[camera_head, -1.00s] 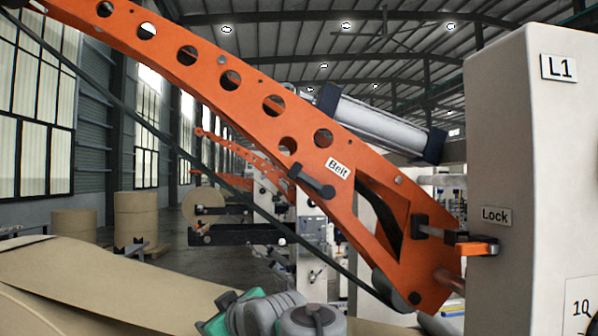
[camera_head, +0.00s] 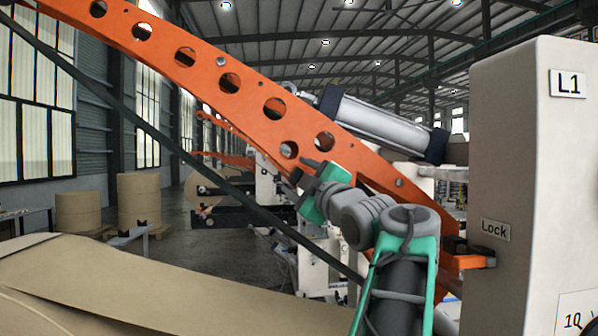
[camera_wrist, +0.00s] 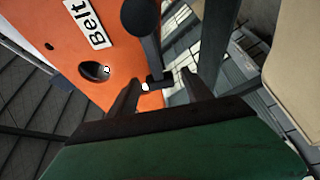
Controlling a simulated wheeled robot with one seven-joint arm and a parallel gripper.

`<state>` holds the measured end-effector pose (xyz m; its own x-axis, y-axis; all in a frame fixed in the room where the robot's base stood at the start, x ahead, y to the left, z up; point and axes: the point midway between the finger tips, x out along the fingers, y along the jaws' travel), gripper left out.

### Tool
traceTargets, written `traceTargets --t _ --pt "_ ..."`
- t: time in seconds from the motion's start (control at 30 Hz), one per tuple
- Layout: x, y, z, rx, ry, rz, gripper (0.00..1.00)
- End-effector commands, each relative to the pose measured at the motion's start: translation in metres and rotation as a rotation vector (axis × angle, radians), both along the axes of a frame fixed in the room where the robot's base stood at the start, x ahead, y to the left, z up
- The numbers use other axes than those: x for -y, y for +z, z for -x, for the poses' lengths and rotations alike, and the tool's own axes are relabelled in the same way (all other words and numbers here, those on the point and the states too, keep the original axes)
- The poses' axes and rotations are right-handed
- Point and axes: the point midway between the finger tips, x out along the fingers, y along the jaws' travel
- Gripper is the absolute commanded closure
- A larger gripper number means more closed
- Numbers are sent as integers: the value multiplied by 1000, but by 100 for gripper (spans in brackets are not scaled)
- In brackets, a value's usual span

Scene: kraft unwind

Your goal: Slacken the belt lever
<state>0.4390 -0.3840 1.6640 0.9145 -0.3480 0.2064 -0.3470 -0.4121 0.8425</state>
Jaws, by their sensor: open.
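The belt lever (camera_wrist: 148,45) is a dark bar with a rounded end, mounted on the orange arm beside the white "Belt" label (camera_wrist: 88,22) in the wrist view. My gripper (camera_wrist: 162,88) is open. Its two dark fingers lie on either side of the lever's lower end, with nothing clearly held between them; contact cannot be told. In the head view my gripper (camera_head: 311,180) is up against the orange arm (camera_head: 228,82), and it and my arm hide the label and most or all of the lever.
A grey machine column (camera_head: 515,160) with "L1" and "Lock" labels stands at the right. The orange lock handle (camera_head: 478,262) sits beside it, close to my arm. A grey cylinder (camera_head: 385,122) lies behind the orange arm. Brown paper (camera_head: 130,290) spreads across the lower left.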

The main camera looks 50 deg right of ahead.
Motion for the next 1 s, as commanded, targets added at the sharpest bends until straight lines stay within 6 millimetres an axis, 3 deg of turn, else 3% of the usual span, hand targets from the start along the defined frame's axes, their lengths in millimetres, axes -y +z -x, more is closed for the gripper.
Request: traceTargets --t 0.2,0.9,1.0 --pt "0 -1 0 0 -1 0 43" --pt "0 -1 0 0 -1 -1 100" --pt "0 -1 0 0 -1 -1 100"
